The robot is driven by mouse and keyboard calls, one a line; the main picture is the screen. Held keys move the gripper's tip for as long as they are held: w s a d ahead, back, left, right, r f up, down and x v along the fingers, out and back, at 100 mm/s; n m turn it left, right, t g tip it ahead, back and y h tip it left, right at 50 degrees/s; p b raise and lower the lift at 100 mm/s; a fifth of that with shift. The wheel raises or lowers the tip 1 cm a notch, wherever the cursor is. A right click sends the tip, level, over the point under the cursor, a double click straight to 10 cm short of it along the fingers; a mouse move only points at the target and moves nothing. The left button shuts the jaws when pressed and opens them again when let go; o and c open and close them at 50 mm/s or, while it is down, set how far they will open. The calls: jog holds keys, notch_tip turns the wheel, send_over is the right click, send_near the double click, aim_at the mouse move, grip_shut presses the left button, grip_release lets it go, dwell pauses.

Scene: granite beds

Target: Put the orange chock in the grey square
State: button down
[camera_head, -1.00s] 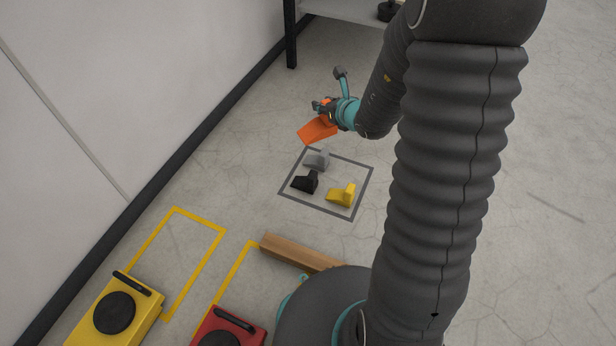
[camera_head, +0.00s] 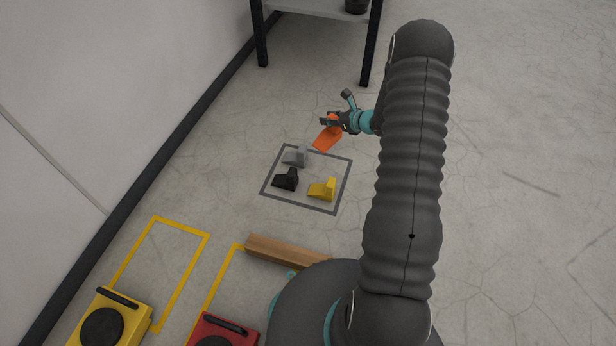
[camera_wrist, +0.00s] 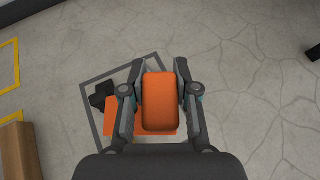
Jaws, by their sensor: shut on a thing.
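My gripper (camera_head: 336,123) is shut on the orange chock (camera_head: 327,138) and holds it above the floor, near the far right corner of the grey square (camera_head: 349,180). The wrist view shows the orange chock (camera_wrist: 159,100) between the two fingers of my gripper (camera_wrist: 160,92), with part of the grey square's outline (camera_wrist: 118,69) below. Inside the square on the floor stand a grey chock (camera_head: 296,157), a black chock (camera_head: 286,180) and a yellow chock (camera_head: 323,190). In the wrist view the held chock hides much of the square, and the black chock (camera_wrist: 103,95) shows at its left.
A wooden beam (camera_head: 286,253) lies in front of the square. A yellow box (camera_head: 108,320) and a red box (camera_head: 222,330) stand at the front left by yellow floor outlines (camera_head: 197,270). A table (camera_head: 310,5) stands at the back. Floor right of my arm is clear.

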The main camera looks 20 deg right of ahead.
jog(key=shift+d+f, duration=0.5)
jog(key=shift+f, duration=0.35)
notch_tip(320, 180, down, 18)
jog(key=shift+b, duration=1.05)
jog(key=shift+s, duration=0.1)
jog(key=shift+f+b, duration=0.3)
jog(key=c, duration=0.9)
grip_release()
jog(key=shift+o, duration=0.2)
jog(key=shift+r, duration=0.1)
